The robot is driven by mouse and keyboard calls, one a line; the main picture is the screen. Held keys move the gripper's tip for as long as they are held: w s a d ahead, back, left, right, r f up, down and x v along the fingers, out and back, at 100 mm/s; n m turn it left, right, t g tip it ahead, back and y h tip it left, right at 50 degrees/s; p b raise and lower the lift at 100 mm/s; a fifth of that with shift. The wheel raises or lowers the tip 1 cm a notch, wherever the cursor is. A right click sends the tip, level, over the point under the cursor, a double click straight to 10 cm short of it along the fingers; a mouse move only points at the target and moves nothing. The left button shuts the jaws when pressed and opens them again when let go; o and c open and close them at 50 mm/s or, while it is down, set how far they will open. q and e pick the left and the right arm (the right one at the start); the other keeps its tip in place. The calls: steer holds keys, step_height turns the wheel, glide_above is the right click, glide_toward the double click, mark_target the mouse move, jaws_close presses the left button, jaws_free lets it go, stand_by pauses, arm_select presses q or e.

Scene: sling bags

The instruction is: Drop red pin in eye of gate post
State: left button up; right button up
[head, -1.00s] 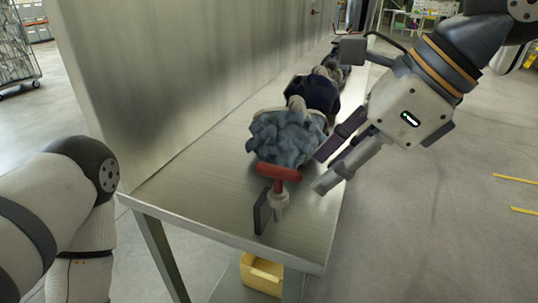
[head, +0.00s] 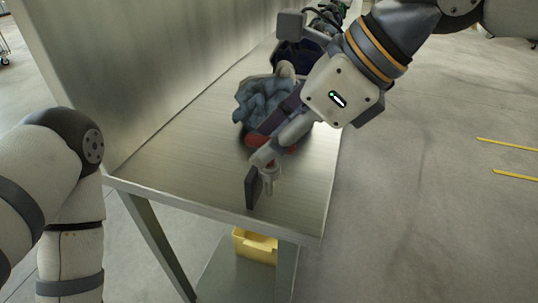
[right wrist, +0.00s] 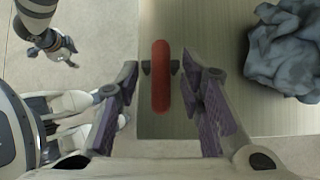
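The red pin (head: 286,145) has a T-shaped red handle and stands upright at the near end of the metal table. Below the handle is a pale grey post (head: 268,180) with a dark upright plate (head: 252,188) beside it. My right gripper (head: 259,147) is at the handle and partly hides it in the head view. In the right wrist view the red handle (right wrist: 161,80) lies between the two open fingers (right wrist: 160,68), with a gap on each side.
Crumpled blue-grey cloth (head: 262,100) lies just behind the pin, with darker bags farther back along the metal table (head: 180,150). A tall metal panel (head: 170,60) bounds the table's left side. A yellow bin (head: 255,246) sits below.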

jaws_close()
steer(key=shift+r, duration=4.5)
